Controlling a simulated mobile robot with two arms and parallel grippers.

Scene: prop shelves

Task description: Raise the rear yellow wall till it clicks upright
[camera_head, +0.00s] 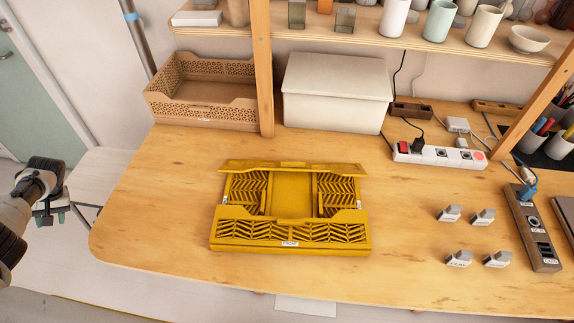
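A yellow folding crate (292,192) stands on the wooden table with its front facing me. Its front wall (290,232) has slanted slats and a small label reading FRONT. Its rear wall (292,167) shows as a narrow, smooth strip along the far edge; its exact tilt is hard to tell. The slatted left side wall (247,190) and right side wall (338,192) show inside, beside a plain floor (291,192). My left gripper (50,215) is at the far left, off the table and well away from the crate; its fingers are unclear. My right gripper is out of view.
A brown perforated bin (205,115) and a white lidded box (335,92) stand behind the crate. A power strip (437,155), several small grey labelled pieces (458,258) and a switch panel (533,230) lie to the right. Wooden posts hold a shelf above. Table around the crate is clear.

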